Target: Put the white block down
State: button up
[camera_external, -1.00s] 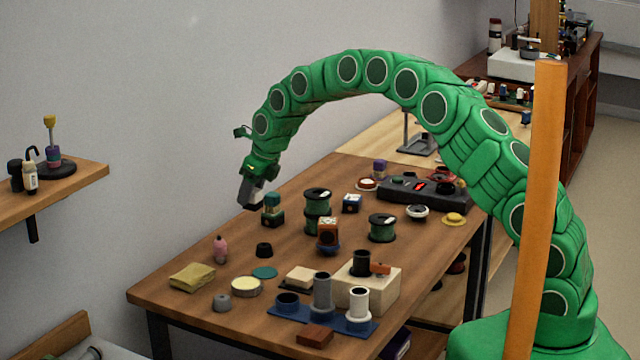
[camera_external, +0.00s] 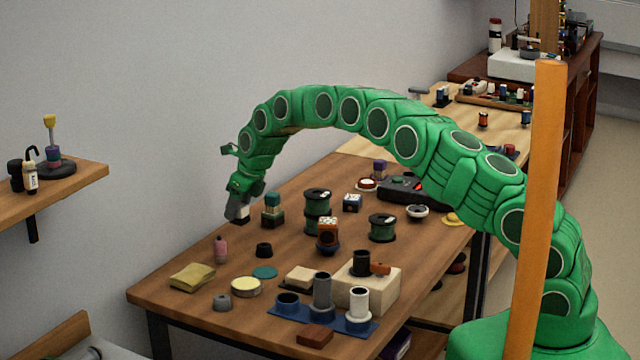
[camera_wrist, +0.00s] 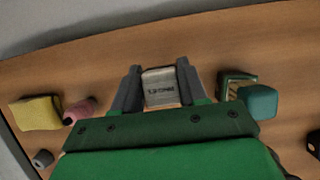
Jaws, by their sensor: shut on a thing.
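My gripper (camera_external: 238,212) is at the far left part of the wooden table (camera_external: 160,292), pointing down. It is shut on the white block (camera_external: 243,212), which shows only in part in the external view. I cannot tell whether the block's underside touches the table.
A teal-topped item (camera_external: 272,208) stands close to the right of my gripper; it also shows in the wrist view (camera_wrist: 258,101). A pink bottle (camera_external: 221,250) and a yellow sponge (camera_external: 192,277) are nearer the front. Green spools (camera_external: 317,210) stand farther right.

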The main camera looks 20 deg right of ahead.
aim_at(236, 219)
jog(key=shift+w+a+f, duration=0.15)
jog(key=shift+w+f, duration=0.2)
jog(key=shift+f, duration=1.5)
jog(key=shift+f, duration=0.1)
jog(key=o, duration=1.1)
jog(key=shift+c, duration=0.2)
jog(key=v, duration=1.2)
